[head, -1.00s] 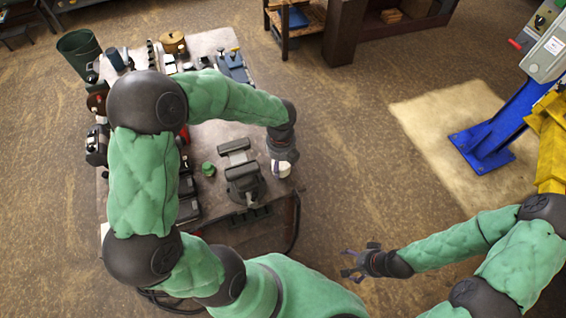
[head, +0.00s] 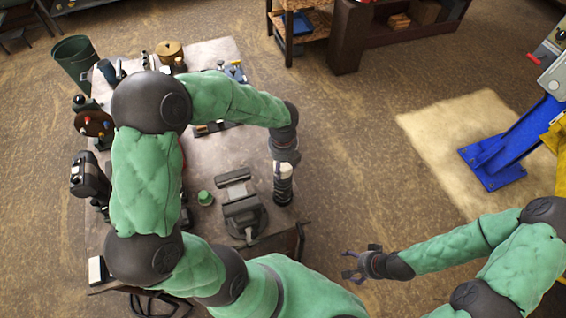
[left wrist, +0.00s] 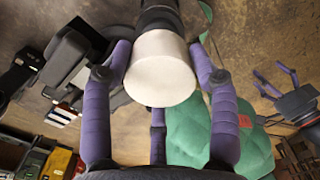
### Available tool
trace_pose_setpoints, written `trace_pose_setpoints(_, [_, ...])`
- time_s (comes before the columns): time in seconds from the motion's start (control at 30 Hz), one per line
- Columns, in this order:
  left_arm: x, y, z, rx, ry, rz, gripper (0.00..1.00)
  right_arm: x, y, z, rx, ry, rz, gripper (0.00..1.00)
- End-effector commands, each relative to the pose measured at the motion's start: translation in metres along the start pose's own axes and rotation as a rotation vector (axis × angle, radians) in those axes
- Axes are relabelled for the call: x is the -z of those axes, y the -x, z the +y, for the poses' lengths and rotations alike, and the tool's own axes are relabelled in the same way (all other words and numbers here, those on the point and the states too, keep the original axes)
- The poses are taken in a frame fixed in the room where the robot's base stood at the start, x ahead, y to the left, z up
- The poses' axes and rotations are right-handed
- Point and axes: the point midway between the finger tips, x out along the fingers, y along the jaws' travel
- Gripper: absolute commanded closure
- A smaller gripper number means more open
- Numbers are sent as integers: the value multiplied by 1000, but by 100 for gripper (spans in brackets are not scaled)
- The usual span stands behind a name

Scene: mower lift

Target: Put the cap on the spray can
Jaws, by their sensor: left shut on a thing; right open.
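A white cylinder, apparently the cap (left wrist: 162,75), is held between the purple fingers of my left gripper (head: 284,156). In the left wrist view its flat, round end faces the camera. The dark spray can (head: 283,191) stands upright near the table's right edge, directly below the cap in the head view. A dark round body also shows behind the cap in the left wrist view. I cannot tell whether cap and can touch. My right gripper (head: 358,265) is open and empty, off the table to the right.
A grey vise (head: 242,212) stands left of the can. A small green object (head: 205,198) lies further left. Several tools and dark devices crowd the table's left and far sides. A green bin (head: 76,60) stands beyond.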

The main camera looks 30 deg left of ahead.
Motion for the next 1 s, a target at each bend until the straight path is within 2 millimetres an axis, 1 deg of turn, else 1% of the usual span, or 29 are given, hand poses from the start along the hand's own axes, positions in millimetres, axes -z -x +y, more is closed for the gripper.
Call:
trace_pose_setpoints(0.03, [0,-9,0,0,0,0,56,0,-8,3,0,0,0,15])
trace_pose_setpoints(0.1, [0,-16,0,0,1,-1,56,1,-14,5,0,0,0,15])
trace_pose_setpoints(0.3, [-1,-30,0,1,1,-1,56,1,-25,9,0,0,0,15])
trace_pose_setpoints(0.43, [-1,-32,0,1,1,-1,56,1,-27,10,0,0,0,15])
trace_pose_setpoints(1.0, [0,-32,0,0,1,-1,56,1,-26,9,0,0,0,15])
